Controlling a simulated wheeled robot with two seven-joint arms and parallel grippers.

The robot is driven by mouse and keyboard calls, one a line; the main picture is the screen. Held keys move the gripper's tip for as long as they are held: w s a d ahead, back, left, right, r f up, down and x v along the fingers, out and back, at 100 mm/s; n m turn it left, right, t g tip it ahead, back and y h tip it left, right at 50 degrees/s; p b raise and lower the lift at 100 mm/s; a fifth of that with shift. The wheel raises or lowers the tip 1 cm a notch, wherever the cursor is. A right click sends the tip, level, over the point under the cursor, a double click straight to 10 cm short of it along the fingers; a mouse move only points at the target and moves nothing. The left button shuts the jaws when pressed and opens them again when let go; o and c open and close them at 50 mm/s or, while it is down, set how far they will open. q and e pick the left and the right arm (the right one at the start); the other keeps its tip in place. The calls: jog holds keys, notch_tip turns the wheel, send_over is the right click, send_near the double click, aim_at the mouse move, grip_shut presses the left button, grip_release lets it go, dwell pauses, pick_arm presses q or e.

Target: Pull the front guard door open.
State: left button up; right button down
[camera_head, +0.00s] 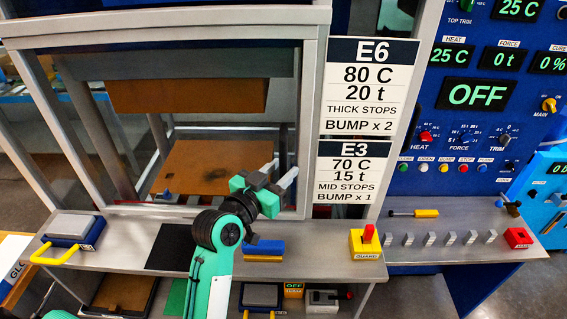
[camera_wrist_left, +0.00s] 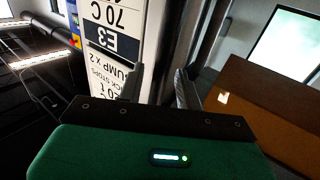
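The front guard door (camera_head: 310,120) is a grey metal frame with a see-through middle, standing upright across the front of the press; it looks shut. My left gripper (camera_head: 281,173) is in front of the door's lower right part, beside its right upright. Its two fingers are spread apart. Nothing is seen held. My right gripper is not in view.
A yellow box with a red lever, labelled GUARD (camera_head: 369,245), sits on the front shelf (camera_head: 330,262). Left there is a block with a yellow handle (camera_head: 72,228). Orange-brown plates (camera_head: 205,165) show behind the door. The E6 and E3 signs (camera_head: 366,90) stand right of it.

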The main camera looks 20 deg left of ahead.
pick_arm(q)
jog(key=shift+w+d, duration=0.2)
jog(key=shift+w, duration=0.45)
grip_shut()
